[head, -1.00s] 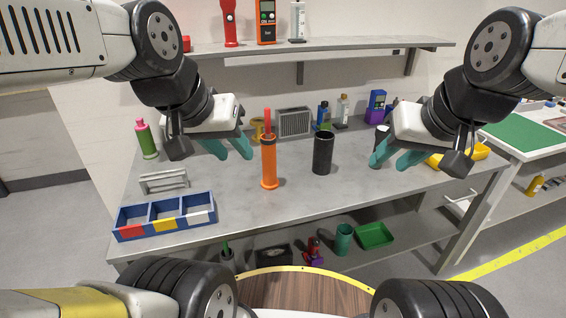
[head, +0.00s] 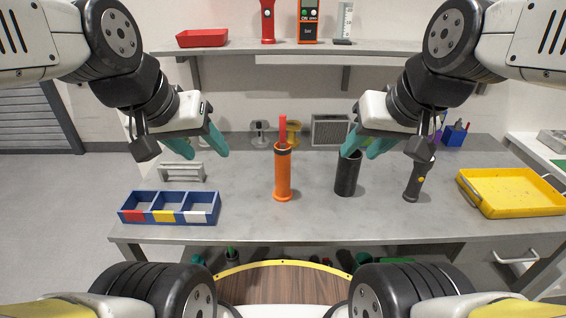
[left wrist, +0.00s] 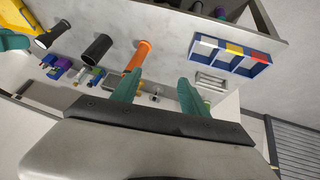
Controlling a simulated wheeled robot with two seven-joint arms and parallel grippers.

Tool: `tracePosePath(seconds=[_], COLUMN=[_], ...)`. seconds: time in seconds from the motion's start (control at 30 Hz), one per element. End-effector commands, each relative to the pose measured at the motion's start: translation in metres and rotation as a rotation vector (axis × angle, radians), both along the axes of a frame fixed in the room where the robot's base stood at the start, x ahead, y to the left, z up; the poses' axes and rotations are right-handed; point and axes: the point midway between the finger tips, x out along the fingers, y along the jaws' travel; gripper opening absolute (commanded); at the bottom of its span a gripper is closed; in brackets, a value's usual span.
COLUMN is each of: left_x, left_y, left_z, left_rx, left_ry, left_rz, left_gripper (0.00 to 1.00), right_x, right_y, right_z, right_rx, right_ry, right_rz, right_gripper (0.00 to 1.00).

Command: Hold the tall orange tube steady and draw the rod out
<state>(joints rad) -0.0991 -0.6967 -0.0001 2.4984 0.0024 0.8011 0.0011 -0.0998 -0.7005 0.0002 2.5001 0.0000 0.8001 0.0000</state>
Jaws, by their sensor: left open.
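The tall orange tube (head: 282,176) stands upright on the grey workbench, left of a black tube. A red rod (head: 283,129) sticks up out of its top. My left gripper (head: 209,155) is open and empty, to the left of the orange tube and apart from it. My right gripper (head: 357,155) is open, right of the orange tube, and its fingers overlap the black tube's top in the head view. In the left wrist view the orange tube (left wrist: 139,55) shows beyond the left gripper's spread fingers (left wrist: 158,88); the rod is not clearly seen there.
The black tube (head: 347,177) and a dark flashlight (head: 414,182) stand to the right. A yellow tray (head: 512,207) lies at the far right. A blue three-part bin (head: 169,220) and a grey handle-like bracket (head: 181,178) are on the left. The bench between bin and orange tube is clear.

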Motion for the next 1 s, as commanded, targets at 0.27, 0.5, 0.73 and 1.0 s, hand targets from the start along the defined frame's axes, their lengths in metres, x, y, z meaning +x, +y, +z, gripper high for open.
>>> tracePosePath(seconds=[0.27,0.5,0.73,1.0], left_x=[0.022,0.06,0.099,0.147], left_y=[-0.009,-0.023,-0.034,-0.042], left_z=[-0.014,-0.042,-0.076,-0.126], left_rx=[-0.105,-0.283,-0.463,-0.687], left_ry=[0.173,0.444,0.694,0.979], left_rz=[0.092,0.249,0.411,0.609], left_gripper=[0.76,0.76,0.76,0.76], right_x=[0.0,0.0,0.0,0.0], right_y=[0.0,0.0,0.0,0.0], right_z=[0.0,0.0,0.0,0.0], right_rx=[0.0,0.0,0.0,0.0], right_ry=[0.0,0.0,0.0,0.0], right_rz=[0.0,0.0,0.0,0.0], right_gripper=[0.36,0.36,0.36,0.36])
